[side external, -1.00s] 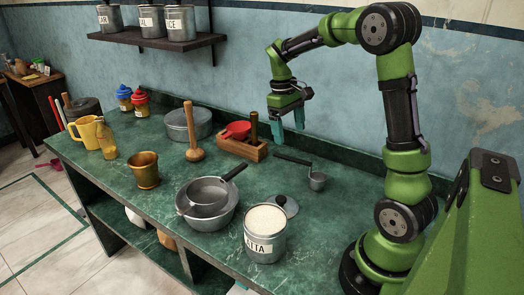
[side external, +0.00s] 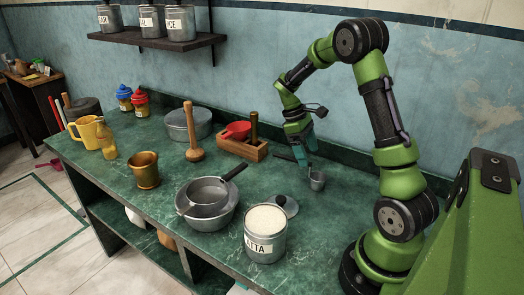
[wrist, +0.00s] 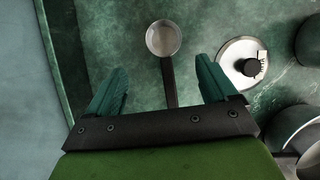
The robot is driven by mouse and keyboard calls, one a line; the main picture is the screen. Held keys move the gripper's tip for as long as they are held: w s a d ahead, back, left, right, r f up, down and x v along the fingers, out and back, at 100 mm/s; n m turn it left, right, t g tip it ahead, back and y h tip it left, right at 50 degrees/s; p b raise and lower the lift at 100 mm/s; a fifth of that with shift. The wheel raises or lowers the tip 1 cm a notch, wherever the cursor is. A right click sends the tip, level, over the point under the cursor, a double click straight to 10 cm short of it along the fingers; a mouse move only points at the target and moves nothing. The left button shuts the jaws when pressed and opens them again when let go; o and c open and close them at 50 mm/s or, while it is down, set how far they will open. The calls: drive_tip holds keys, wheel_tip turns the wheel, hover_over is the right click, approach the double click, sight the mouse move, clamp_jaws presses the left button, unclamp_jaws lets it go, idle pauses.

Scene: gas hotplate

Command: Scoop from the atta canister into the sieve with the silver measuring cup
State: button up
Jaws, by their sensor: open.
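The silver measuring cup (side external: 317,181) lies on the green counter at the right, its dark handle pointing back left. In the wrist view the cup (wrist: 163,38) is ahead of my gripper, and its handle (wrist: 169,82) runs back between the two fingers. My gripper (side external: 305,150) is open and empty, above the handle; I cannot tell the exact height gap. The atta canister (side external: 265,236) stands open near the front edge, filled with pale flour. The sieve appears to be the grey round vessel with a dark handle (side external: 232,173), resting in a wide metal bowl (side external: 207,222).
A lid with a black knob (side external: 286,205) lies between canister and cup. A wooden box (side external: 243,148) with a red scoop stands behind, beside a wooden pestle (side external: 194,140). A brass mortar (side external: 145,170) stands left.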

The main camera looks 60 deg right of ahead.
sight(311, 174)
drive_tip(key=x, duration=0.6)
drive_tip(key=shift+a+f, duration=0.25)
drive_tip(key=shift+a, duration=0.1)
drive_tip(key=c, duration=1.1)
drive_tip(key=shift+c, duration=0.2)
drive_tip(key=shift+r, duration=0.1)
